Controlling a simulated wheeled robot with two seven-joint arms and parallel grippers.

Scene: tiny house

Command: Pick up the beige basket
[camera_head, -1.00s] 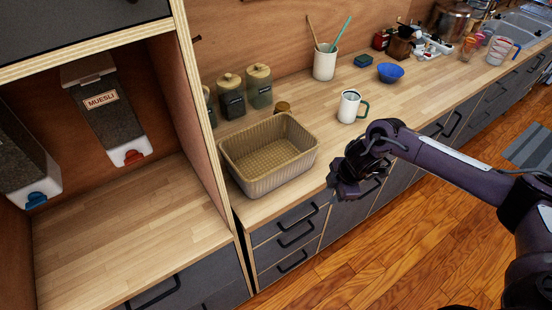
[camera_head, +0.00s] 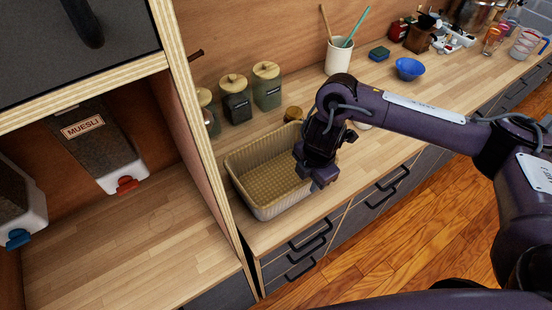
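The beige basket (camera_head: 255,205) is a rectangular, ribbed, open container. It stands upright on the wooden counter near its front edge, beside the wooden partition, and looks empty. My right gripper (camera_head: 318,178) points down over the basket's right end. It hides part of the right wall and rim. I cannot tell whether it touches the basket, and its fingers are too dark and overlapped to show a gap. My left gripper is not in view.
Several lidded jars (camera_head: 236,98) stand behind the basket. A white utensil cup (camera_head: 338,57), a green sponge (camera_head: 379,54) and a blue bowl (camera_head: 409,69) are farther right. The wooden partition (camera_head: 190,120) closes off the basket's left side. A muesli dispenser (camera_head: 101,145) hangs in the left cabinet.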

